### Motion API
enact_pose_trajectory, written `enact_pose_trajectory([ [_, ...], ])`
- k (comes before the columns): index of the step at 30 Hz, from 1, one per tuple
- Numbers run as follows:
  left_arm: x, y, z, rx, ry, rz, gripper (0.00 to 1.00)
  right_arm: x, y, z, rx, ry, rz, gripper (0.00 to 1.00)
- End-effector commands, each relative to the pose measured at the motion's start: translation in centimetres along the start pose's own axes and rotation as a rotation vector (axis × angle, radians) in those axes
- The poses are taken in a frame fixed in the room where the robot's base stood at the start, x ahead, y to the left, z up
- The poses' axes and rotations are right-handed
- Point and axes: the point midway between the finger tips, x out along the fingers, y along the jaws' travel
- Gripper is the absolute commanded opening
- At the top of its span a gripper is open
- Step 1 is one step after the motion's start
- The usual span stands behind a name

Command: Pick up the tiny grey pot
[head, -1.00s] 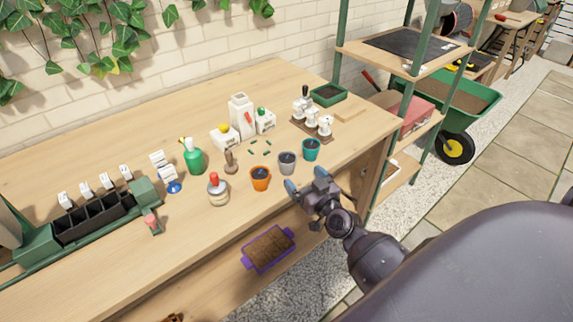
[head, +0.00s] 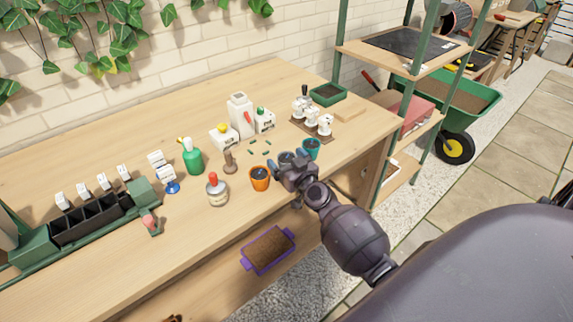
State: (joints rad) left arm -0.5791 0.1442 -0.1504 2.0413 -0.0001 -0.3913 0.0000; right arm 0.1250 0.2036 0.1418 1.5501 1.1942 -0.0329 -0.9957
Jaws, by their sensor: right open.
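The tiny grey pot (head: 286,157) stands on the wooden bench between an orange pot (head: 260,179) and a teal pot (head: 310,149). It holds dark material, and only its upper part shows behind my right gripper. My right gripper (head: 289,165) is open and is right at the front of the grey pot, covering its lower part. I cannot tell whether the fingers touch the pot. My left gripper is not in view.
Green bits lie behind the pots. A rack of white-topped items (head: 309,120) is behind right.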

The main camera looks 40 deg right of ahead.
Motion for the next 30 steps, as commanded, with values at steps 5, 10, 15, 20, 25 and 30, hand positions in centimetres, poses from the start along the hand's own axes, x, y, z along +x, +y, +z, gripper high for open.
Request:
enact_pose_trajectory([
  [5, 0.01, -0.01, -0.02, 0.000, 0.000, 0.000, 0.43, -0.01, 0.02, -0.02, 0.000, 0.000, 0.000, 0.91],
  [10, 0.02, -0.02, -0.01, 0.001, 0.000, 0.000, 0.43, -0.03, 0.02, -0.02, 0.000, 0.000, 0.000, 0.65],
  [15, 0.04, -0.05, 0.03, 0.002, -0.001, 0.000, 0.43, -0.04, 0.02, -0.01, 0.000, 0.000, 0.000, 0.39],
  [20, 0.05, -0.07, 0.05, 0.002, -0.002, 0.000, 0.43, -0.03, 0.02, -0.04, 0.000, 0.001, 0.000, 0.35],
  [25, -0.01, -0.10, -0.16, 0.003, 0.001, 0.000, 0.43, -0.02, 0.01, -0.30, 0.000, 0.002, 0.000, 0.35],
  [30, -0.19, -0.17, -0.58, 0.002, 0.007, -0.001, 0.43, -0.93, 0.07, -0.72, -0.001, 0.001, 0.001, 0.35],
])
